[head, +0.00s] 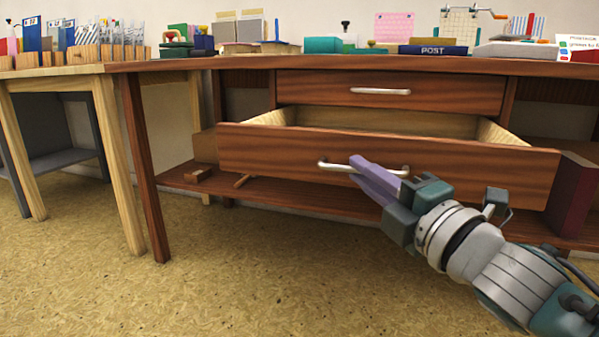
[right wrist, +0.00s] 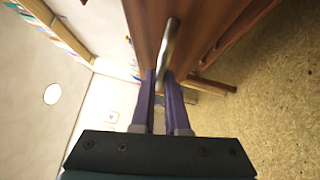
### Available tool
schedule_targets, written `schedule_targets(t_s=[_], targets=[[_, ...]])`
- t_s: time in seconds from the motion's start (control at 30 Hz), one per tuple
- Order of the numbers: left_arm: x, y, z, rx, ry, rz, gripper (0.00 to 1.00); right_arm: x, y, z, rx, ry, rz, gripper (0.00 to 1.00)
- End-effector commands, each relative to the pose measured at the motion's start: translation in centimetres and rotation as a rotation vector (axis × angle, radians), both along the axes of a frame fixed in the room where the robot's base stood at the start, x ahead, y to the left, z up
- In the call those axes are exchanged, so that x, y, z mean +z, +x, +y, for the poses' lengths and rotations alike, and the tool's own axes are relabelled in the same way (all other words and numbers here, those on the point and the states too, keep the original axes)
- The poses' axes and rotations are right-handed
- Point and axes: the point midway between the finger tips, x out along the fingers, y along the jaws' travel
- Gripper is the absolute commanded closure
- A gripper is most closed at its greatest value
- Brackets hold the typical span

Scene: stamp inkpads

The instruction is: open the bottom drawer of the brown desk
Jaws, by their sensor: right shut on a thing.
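The brown desk (head: 132,150) stands across the middle of the head view. Its bottom drawer (head: 270,150) is pulled out, and the pale inside shows behind the front. Its top drawer (head: 300,92) is shut. My right gripper (head: 356,163) is shut on the silver handle (head: 330,165) of the bottom drawer, with its purple fingers on the bar. In the right wrist view the fingers (right wrist: 162,75) close around the handle (right wrist: 170,45) in front of the brown drawer front (right wrist: 148,25). My left gripper is not in view.
The top drawer's handle (head: 380,91) is free. A low shelf (head: 290,197) runs under the drawers, with a small wooden block (head: 198,174) on it. A pale wooden table (head: 115,165) stands at the left. Stationery lines the desktop. The speckled floor (head: 220,290) in front is clear.

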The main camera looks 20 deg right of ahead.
Motion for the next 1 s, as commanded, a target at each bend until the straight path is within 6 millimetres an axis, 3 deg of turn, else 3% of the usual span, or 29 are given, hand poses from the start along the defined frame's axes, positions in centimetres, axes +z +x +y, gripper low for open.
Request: schedule_targets(t_s=[0.37,0.4,0.6,1.0], targets=[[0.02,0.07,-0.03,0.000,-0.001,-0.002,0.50,-0.10,0.00,-0.02,-0.001,0.000,0.003,1.00],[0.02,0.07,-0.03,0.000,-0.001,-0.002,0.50,-0.09,0.00,-0.03,-0.001,0.000,0.003,0.83],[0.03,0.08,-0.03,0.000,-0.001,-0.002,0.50,-0.08,0.00,-0.03,-0.001,0.000,0.002,0.61],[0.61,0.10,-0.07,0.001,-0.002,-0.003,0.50,-0.09,-0.93,-0.18,-0.001,0.001,0.004,0.59]])
